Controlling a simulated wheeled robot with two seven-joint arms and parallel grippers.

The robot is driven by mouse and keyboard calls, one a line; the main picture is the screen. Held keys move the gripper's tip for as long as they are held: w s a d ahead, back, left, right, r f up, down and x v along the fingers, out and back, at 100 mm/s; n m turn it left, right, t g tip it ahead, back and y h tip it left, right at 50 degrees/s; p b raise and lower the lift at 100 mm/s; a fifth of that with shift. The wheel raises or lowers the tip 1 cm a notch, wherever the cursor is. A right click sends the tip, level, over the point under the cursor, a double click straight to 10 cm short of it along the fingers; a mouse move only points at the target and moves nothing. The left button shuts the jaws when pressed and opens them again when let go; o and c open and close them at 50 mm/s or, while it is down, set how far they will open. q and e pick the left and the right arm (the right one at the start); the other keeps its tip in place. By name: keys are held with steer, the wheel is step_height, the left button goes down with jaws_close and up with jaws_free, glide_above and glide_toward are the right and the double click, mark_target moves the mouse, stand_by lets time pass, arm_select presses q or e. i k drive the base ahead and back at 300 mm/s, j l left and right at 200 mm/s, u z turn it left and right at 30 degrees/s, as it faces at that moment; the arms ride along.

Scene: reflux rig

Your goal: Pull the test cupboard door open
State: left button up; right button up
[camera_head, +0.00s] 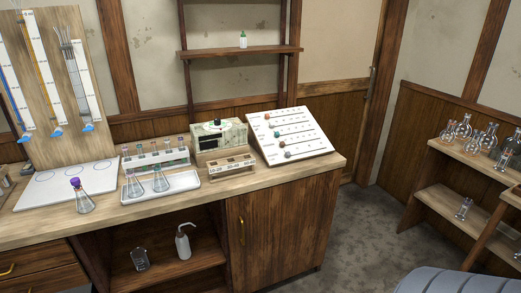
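The cupboard door (275,238) is the dark wooden panel at the front right of the bench. It looks shut, flush with the bench front. Its yellow bar handle (241,231) stands upright near the door's left edge. The bottom of the door runs close to the lower edge of the picture. Neither of my grippers shows in the head view, and nothing touches the handle.
The bench top (110,219) carries a flask with a purple stopper (82,196), a white tray (184,184) with flasks, and a sloped white board (290,135). An open shelf left of the door holds a wash bottle (184,243). Floor (365,230) right of the bench is clear.

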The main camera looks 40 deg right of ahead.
mark_target(276, 233)
steer(key=k+l+z, duration=0.15)
steer(key=l+z, duration=0.85)
steer(key=k, duration=0.05)
